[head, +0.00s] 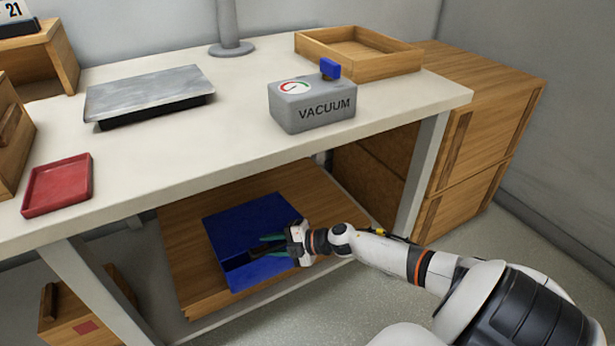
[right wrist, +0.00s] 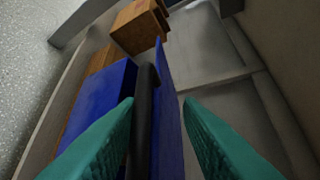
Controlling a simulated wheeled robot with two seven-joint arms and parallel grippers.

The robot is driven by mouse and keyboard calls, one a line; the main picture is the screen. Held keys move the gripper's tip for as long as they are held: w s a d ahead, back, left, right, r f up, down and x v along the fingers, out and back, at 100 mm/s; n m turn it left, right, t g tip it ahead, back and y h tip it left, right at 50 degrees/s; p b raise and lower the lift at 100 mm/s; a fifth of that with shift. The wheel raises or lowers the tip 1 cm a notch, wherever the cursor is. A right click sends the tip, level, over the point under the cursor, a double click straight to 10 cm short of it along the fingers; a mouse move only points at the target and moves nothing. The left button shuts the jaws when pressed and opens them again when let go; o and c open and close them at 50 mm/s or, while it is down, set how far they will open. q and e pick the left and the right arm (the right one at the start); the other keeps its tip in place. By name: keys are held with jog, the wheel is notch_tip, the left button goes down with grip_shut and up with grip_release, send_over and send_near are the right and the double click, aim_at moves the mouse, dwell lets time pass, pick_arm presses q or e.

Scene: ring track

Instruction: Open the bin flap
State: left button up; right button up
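The blue bin (head: 262,275) sits on the wooden lower shelf under the table. A blue panel (head: 245,218), seemingly its flap, lies behind a dark bar; I cannot tell how far it is open. My right gripper (head: 264,246) reaches over the bin from the right, its teal fingers at the bar. In the right wrist view, the fingers (right wrist: 158,100) are apart, with the black bar (right wrist: 145,115) and a thin blue edge (right wrist: 168,120) between them. The right finger is clear of both; contact by the left finger is unclear. My left gripper is not in view.
The white tabletop (head: 200,140) overhangs the shelf (head: 185,240). A grey VACUUM box (head: 300,112), wooden tray (head: 350,62), metal plate (head: 145,92) and red tray (head: 58,185) stand on it. A table leg (head: 425,170) is just behind my right arm. Wooden crates (head: 470,150) stand right.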

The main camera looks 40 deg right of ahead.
jog(key=p+v, duration=0.4)
jog(key=v, duration=0.7)
jog(key=shift+s+p, duration=0.3)
jog(key=shift+p, duration=0.1)
dwell(0.3)
jog(key=shift+d+f, duration=0.1)
jog(key=shift+d, duration=0.05)
dwell(0.5)
